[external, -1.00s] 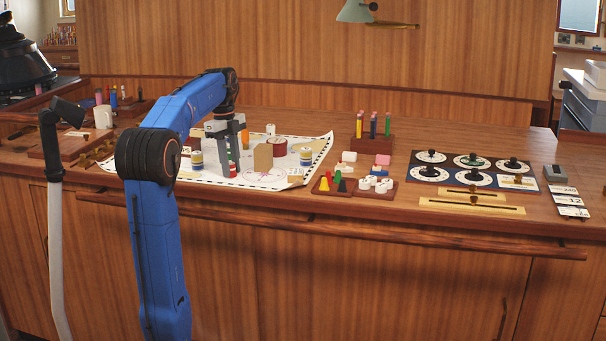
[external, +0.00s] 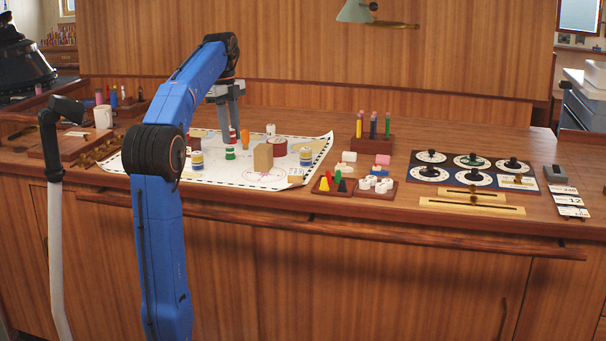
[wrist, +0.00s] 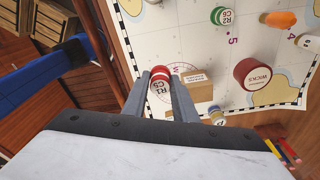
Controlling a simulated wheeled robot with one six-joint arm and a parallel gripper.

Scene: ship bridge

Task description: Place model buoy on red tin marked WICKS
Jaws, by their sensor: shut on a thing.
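My gripper (external: 231,130) is raised above the chart, its fingers pointing down. In the wrist view, its fingertips (wrist: 160,76) are shut on a red and white model buoy (wrist: 160,84) with lettering on its top. The same buoy shows small between the fingers in the external view (external: 232,137). The red tin marked WICKS (wrist: 252,75) stands on the chart, right of the held buoy in the wrist view. In the external view the tin (external: 279,147) is right of my gripper, partly behind a tan block. The buoy and tin are apart.
The tan block (external: 263,158) stands near the red tin. A green and white buoy (wrist: 223,17), an orange object (wrist: 278,19) and a blue and yellow one (wrist: 217,115) are also on the chart (external: 220,178). Trays of small pieces (external: 335,184) lie to the right.

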